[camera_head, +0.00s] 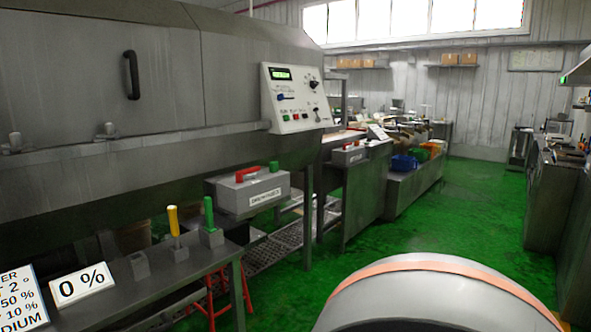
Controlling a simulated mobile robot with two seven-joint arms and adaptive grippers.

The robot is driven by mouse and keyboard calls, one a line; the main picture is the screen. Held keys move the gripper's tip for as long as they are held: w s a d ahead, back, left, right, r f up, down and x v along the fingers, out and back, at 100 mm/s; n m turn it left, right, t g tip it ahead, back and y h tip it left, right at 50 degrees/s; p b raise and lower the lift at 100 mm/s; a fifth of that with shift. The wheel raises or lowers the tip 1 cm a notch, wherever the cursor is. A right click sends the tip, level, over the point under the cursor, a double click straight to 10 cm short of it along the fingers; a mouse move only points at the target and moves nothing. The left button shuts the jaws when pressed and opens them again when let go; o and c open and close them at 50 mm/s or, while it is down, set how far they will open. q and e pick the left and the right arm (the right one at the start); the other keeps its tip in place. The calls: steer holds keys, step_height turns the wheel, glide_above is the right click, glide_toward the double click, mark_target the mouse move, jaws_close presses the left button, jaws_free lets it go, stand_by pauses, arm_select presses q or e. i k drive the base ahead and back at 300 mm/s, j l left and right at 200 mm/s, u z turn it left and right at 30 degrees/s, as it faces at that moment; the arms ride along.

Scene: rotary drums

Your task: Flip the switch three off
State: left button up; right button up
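A white control panel (296,97) is fixed to the grey machine at the upper middle. It has a green lit display (281,74), a black knob (313,84), a small blue-marked control (286,97), several small red and green buttons or switches along its lower part, and a small toggle (317,113). The labels are too small to read, so I cannot tell which one is switch three or its position. Neither of my grippers is in view.
The green floor (480,195) is open at centre right.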

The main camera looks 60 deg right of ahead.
mark_target(239, 175)
steer(key=z, duration=1.7)
steer(key=i+l+u, duration=0.2)
steer(key=u, duration=0.2)
steer(key=i+l+u, duration=0.2)
steer(key=l+u, duration=0.2)
steer(key=i+l+u, duration=0.1)
steer(key=l, duration=0.2)
steer(key=i+l+u, duration=0.1)
steer(key=l, duration=0.2)
steer(key=i+l+u, duration=0.1)
steer(key=l, duration=0.2)
steer(key=i+l, duration=0.15)
steer(key=l, duration=0.35)
steer(key=i+l, duration=0.1)
steer(key=l, duration=0.35)
steer(key=i+l, duration=0.15)
steer(key=l, duration=0.35)
steer(key=i+l+u, duration=0.1)
steer(key=l, duration=0.4)
steer(key=i+l, duration=0.1)
steer(key=l, duration=0.35)
steer(key=i+l, duration=0.15)
steer(key=l, duration=0.35)
steer(key=i+l, duration=0.1)
steer(key=l, duration=0.4)
steer(key=u, duration=0.05)
